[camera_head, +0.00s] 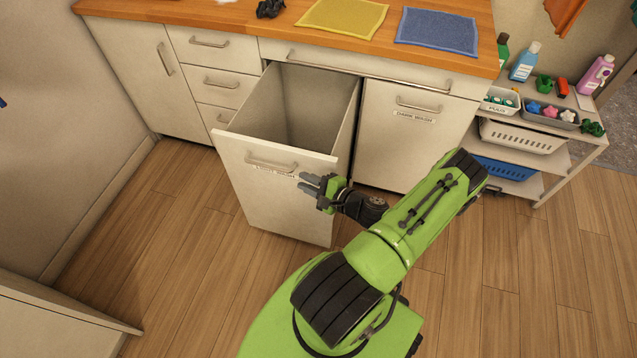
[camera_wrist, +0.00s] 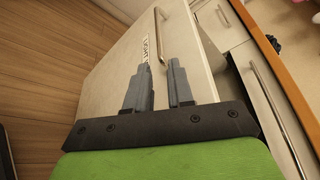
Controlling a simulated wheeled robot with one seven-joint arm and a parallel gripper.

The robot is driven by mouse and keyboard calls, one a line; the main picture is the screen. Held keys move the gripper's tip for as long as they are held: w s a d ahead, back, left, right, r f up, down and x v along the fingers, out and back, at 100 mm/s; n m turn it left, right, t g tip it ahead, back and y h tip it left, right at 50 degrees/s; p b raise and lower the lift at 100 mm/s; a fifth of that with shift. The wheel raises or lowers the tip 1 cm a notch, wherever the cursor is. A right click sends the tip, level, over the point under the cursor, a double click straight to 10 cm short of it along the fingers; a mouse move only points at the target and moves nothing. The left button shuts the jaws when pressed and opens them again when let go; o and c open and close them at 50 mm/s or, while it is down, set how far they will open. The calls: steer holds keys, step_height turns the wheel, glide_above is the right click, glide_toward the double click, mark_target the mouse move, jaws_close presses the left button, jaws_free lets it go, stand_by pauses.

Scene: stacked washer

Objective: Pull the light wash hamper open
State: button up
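The light wash hamper (camera_head: 262,200) is a white tilt-out front with a bar handle (camera_head: 271,164) and a small label under it. It stands well out from the counter, and its deep bin (camera_head: 315,110) shows empty inside. My gripper (camera_head: 314,185) is just right of the handle, in front of the hamper's face, and looks clear of the handle. In the wrist view the two grey fingers (camera_wrist: 160,80) are apart with nothing between them. The handle (camera_wrist: 164,40) and the partly readable "LIGHT" label (camera_wrist: 145,48) lie beyond the fingertips.
The closed dark wash front (camera_head: 405,140) is right of the hamper. Drawers (camera_head: 219,85) are on the left, and a wooden counter (camera_head: 270,25) with yellow and blue cloths is above. A cart (camera_head: 540,150) with bottles and baskets stands at right. The floor in front is mostly clear.

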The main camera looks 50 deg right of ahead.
steer(key=v, duration=0.4)
steer(key=shift+s+r, duration=0.1)
steer(key=shift+s, duration=0.25)
steer(key=w+a+r+n+g+y+p, duration=0.25)
steer(key=a+r+n+g, duration=0.35)
steer(key=a+r+n, duration=0.3)
steer(key=w+a+r+n+g+y+p, duration=0.25)
steer(key=a+r+n+g, duration=0.35)
steer(key=r+n, duration=0.45)
steer(key=s+a+r+n+h+p, duration=0.1)
steer(key=s+a+r, duration=0.2)
steer(key=r, duration=0.4)
steer(key=s+a+r+n+t+h+p, duration=0.1)
steer(key=s+a+r+n+h+p, duration=0.1)
steer(key=s+a+r, duration=0.2)
steer(key=s+a+r+n+t+h+p, duration=0.1)
steer(key=s+a+r+h, duration=0.1)
steer(key=r, duration=0.8)
steer(key=shift+s+a+p, duration=0.35)
steer(key=shift+s+a, duration=0.3)
steer(key=shift+a, duration=0.2)
